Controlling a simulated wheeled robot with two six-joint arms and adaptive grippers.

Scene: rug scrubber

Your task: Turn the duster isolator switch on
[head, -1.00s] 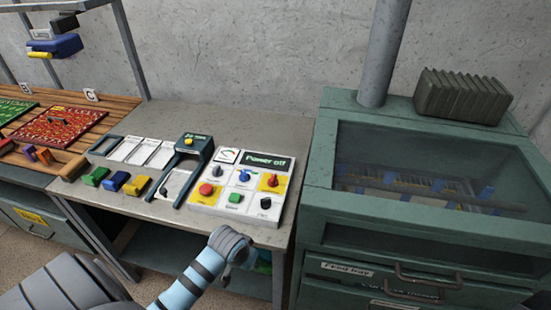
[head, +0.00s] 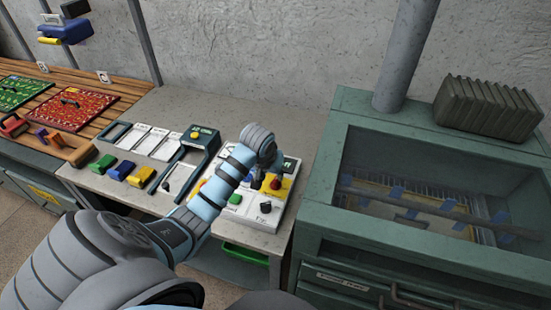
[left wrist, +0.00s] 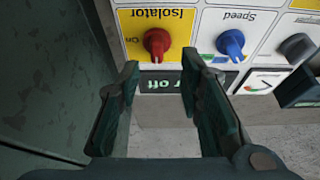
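The isolator switch is a red rotary knob (left wrist: 157,42) on a yellow square labelled "Isolator" on the white control panel (left wrist: 188,12). It also shows in the head view (head: 275,184), just by the end of my left arm. In the left wrist view the panel appears upside down, with "On" left of the knob. My left gripper (left wrist: 160,68) is open and empty, its two fingers apart and pointing toward the knob. The knob lies beyond the fingertips, not between them. My right gripper is not in view.
A blue speed knob (left wrist: 230,42) and a grey knob (left wrist: 297,45) sit beside the isolator. A green machine cabinet (head: 322,190) stands close on the right. A dark-framed stand (head: 197,140) is left of the panel. A green tray (head: 243,253) is under the bench.

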